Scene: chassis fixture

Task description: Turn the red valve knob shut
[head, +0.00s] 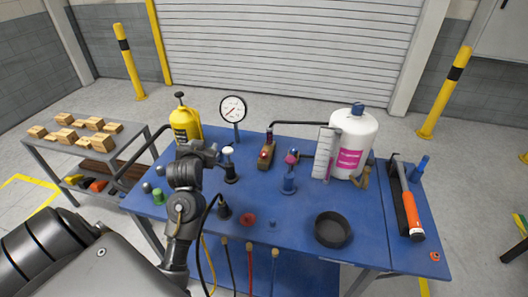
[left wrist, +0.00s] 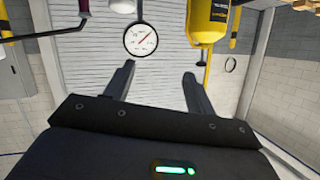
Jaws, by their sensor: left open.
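Several small red parts are in the head view, and I cannot tell which one is the valve knob. A red round knob-like piece (head: 248,220) is at the front middle of the blue table. A reddish-purple knob (head: 292,156) tops a blue fitting (head: 289,183) further back. A brown block with a red part (head: 266,156) stands left of it, by a dark pipe. My left gripper (head: 214,157) is over the left part of the table, apart from all three. The left wrist view shows its two fingers (left wrist: 158,72) open, with nothing between them. My right gripper is not in view.
A gauge (head: 233,108) and a yellow tank (head: 185,122) stand at the back left, and a white tank (head: 354,142) at the back right. A black bowl (head: 333,229) sits at the front.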

